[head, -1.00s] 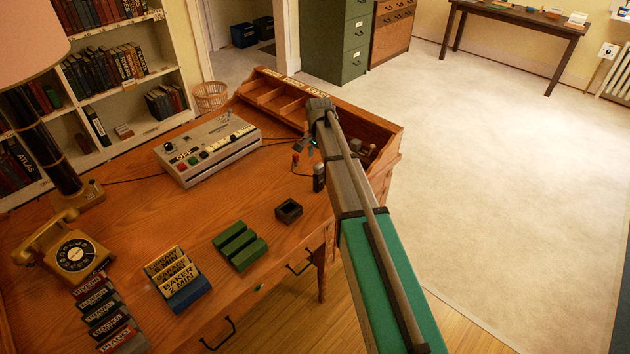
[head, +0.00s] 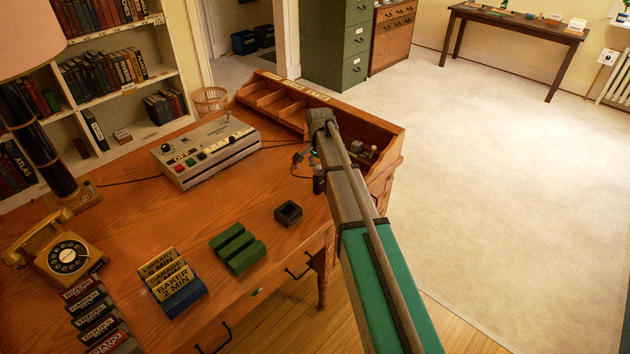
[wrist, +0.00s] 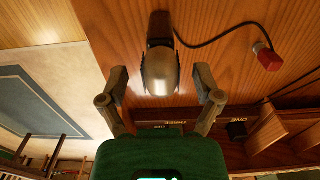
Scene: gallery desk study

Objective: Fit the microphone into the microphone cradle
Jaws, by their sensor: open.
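The microphone (wrist: 160,75), with a silver-grey head and a dark body, lies between the spread fingers of my gripper (wrist: 160,84) in the wrist view. A gap shows on each side, so neither finger appears to touch it. In the head view the dark microphone (head: 319,182) stands near the desk's right side, partly covered by my arm. My gripper (head: 306,158) is beside it, and its fingers are small and hard to make out there. A small dark square holder with an open top, apparently the cradle (head: 288,213), sits on the desk nearer the front edge.
A grey control box (head: 207,155) stands at the back. A raised wooden organiser (head: 285,95) borders the desk's far right. A red-ended plug (wrist: 267,58) on a black cable lies near the microphone. Green blocks (head: 237,247) and labelled cards (head: 172,280) lie front left. Desk around the cradle is clear.

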